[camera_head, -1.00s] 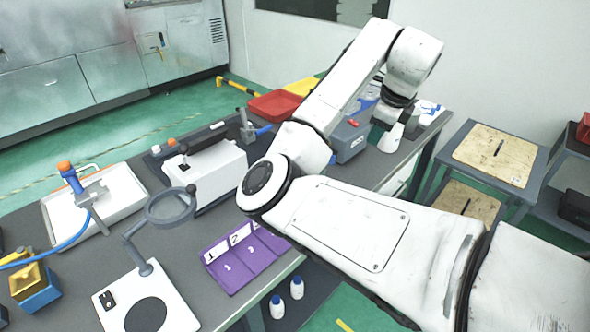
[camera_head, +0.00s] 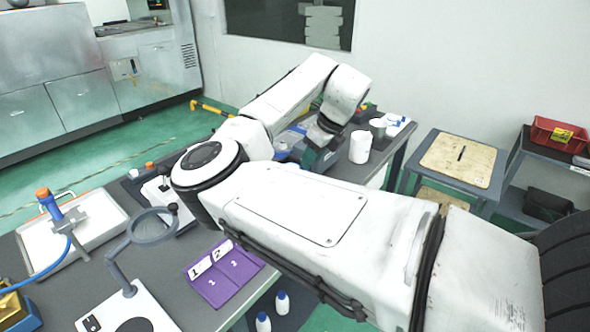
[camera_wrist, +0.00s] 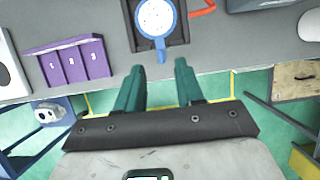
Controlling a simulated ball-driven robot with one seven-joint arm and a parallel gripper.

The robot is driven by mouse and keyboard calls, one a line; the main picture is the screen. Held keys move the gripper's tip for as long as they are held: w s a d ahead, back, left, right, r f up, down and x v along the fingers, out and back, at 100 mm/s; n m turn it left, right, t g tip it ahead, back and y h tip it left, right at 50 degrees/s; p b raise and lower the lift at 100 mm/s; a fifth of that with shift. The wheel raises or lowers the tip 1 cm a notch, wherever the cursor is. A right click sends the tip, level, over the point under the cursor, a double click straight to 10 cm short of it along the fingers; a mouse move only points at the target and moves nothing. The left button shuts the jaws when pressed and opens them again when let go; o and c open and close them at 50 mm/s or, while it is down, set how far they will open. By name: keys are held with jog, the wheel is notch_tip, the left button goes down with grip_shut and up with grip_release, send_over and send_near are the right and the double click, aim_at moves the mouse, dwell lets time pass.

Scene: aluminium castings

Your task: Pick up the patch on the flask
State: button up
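My gripper (camera_wrist: 159,72) has two green fingers standing apart with nothing between them in the wrist view. It is over the front edge of the grey bench. Ahead of the fingers, a round blue piece with a speckled white face (camera_wrist: 155,16) and a short blue handle lies in a dark square frame (camera_wrist: 178,47). I cannot tell for sure whether these are the patch and the flask. In the head view my arm covers much of the bench's middle, and my fingers cannot be made out.
A purple numbered tray (camera_wrist: 90,48) lies left of the dark frame; it also shows in the head view (camera_head: 222,284). A white container (camera_head: 360,147) stands near the bench's right end. A magnifier on a stand (camera_head: 153,227) rises at the left. A wooden-topped table (camera_head: 462,158) stands at the right.

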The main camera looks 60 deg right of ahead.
jog(key=x, duration=0.4)
jog(key=shift+w+d+f+p, duration=0.1)
jog(key=shift+p, duration=0.2)
grip_shut()
